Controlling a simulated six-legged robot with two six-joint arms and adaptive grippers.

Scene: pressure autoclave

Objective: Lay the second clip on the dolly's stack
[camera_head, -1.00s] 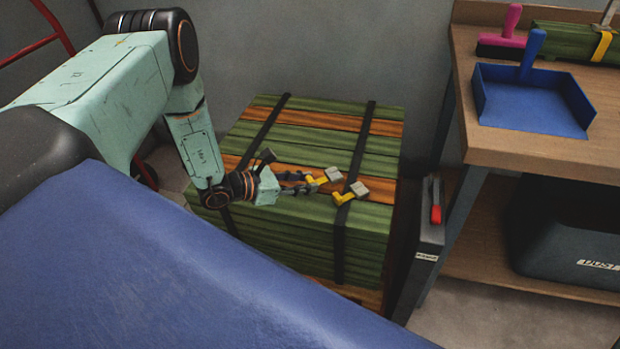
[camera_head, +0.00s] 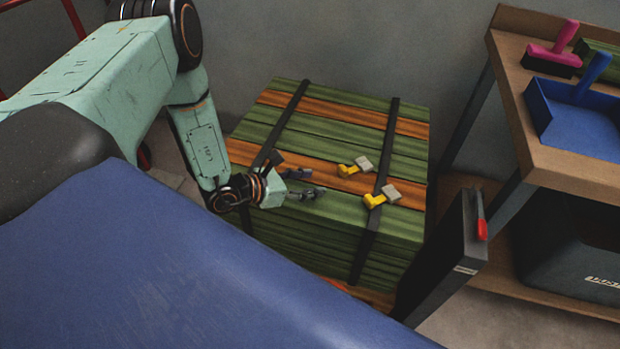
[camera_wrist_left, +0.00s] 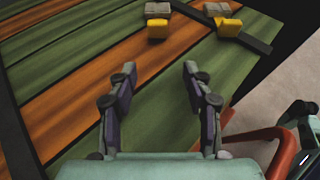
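Two yellow-and-grey clips lie on top of the dolly's stack (camera_head: 330,210) of green and orange boards. The farther clip (camera_head: 349,171) lies on an orange board between the two black straps. The nearer clip (camera_head: 376,200) lies at the right-hand strap. My left gripper (camera_head: 318,182) is open and empty above the stack, to the left of both clips and apart from them. In the left wrist view, the fingers (camera_wrist_left: 158,88) are spread with only boards between them, and the clips (camera_wrist_left: 158,27) and (camera_wrist_left: 230,27) lie ahead of them.
A wooden workbench (camera_head: 560,165) stands at the right with a blue dustpan (camera_head: 580,120) and a pink-handled brush (camera_head: 553,55). A dark panel with a red handle (camera_head: 481,230) stands between stack and bench. A dark bin (camera_head: 575,245) sits on the lower shelf.

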